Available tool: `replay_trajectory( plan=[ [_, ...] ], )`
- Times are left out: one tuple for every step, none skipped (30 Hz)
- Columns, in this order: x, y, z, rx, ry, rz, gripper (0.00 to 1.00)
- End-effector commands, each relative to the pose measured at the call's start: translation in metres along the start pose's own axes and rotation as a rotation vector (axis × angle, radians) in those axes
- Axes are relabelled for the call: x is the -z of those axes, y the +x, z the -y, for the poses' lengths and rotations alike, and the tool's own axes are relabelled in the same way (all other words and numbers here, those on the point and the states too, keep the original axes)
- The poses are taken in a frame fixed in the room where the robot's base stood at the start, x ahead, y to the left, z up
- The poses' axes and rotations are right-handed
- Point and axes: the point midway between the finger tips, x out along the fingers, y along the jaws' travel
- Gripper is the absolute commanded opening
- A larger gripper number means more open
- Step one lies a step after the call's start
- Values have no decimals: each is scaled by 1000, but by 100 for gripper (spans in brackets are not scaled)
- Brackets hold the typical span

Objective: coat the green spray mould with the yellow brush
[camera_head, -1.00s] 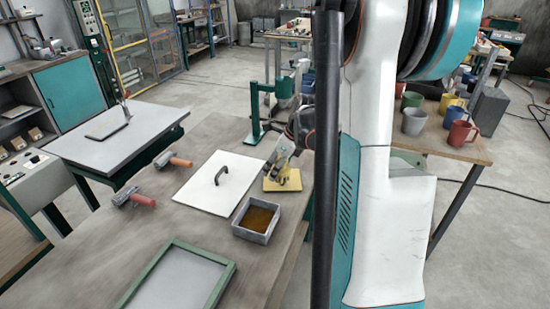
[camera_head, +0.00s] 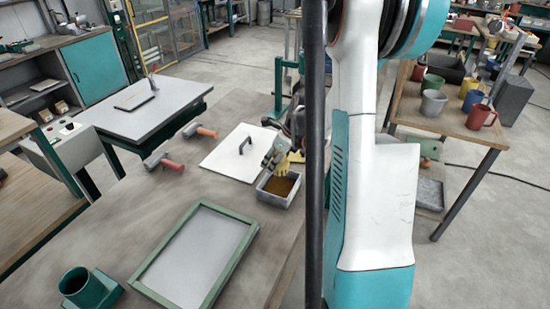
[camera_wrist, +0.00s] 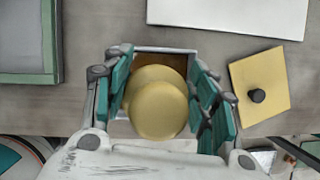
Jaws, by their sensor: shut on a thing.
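My gripper (camera_head: 274,155) is over the grey box of brown liquid (camera_head: 268,197), shut on the yellow brush (camera_head: 281,168). In the wrist view the brush (camera_wrist: 158,108) is a rounded yellow body between the teal fingers of my gripper (camera_wrist: 162,100), in front of the box (camera_wrist: 150,50). I cannot tell whether its lower end touches the liquid. The green-framed grey panel (camera_head: 152,255), which looks like the spray mould, lies flat on the table, left of and nearer than the box. Its corner shows in the wrist view (camera_wrist: 49,45).
A white plate with a black handle (camera_head: 225,160) lies beside the box. A yellow plate with a black knob (camera_wrist: 270,85) is right of it in the wrist view.

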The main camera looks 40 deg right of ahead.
Motion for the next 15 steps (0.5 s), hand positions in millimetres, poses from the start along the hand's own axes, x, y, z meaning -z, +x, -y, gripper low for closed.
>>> replay_trajectory(
  plan=[
    [3,7,0,0,0,0,34],
    [4,10,0,0,0,0,34],
    [5,13,0,0,0,0,34],
    [6,16,0,0,0,0,34],
    [7,18,0,0,0,0,34],
    [9,21,0,0,0,0,34],
    [10,24,0,0,0,0,34],
    [11,26,0,0,0,0,34],
    [12,30,0,0,0,0,34],
    [13,32,0,0,0,0,34],
    [14,34,0,0,0,0,34],
    [16,38,0,0,0,0,34],
    [17,41,0,0,0,0,34],
    [18,44,0,0,0,0,34],
    [20,47,0,0,0,0,34]
  ],
)
